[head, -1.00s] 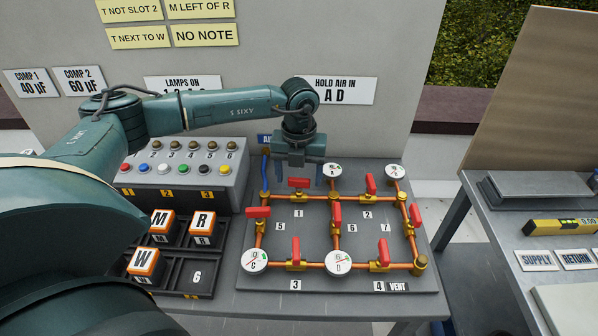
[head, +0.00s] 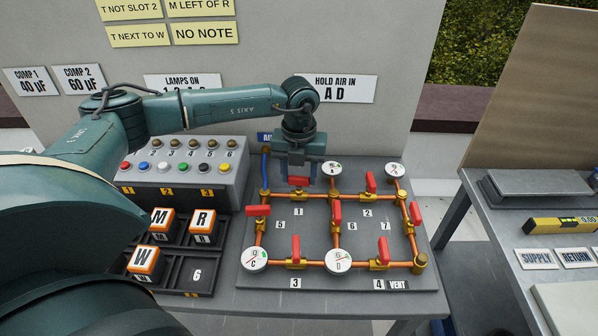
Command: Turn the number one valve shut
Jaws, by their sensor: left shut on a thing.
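The number one valve's red handle (head: 299,182) sits on the top pipe of the copper pipe loop, above the plate marked 1 (head: 298,212). My right gripper is not in view.
Other red valve handles stand close by, such as those of number two (head: 371,182) and number five (head: 258,211). Gauge A (head: 331,169) is just right of my gripper. A lamp box (head: 190,172) and a slotted tray (head: 181,273) are to the left.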

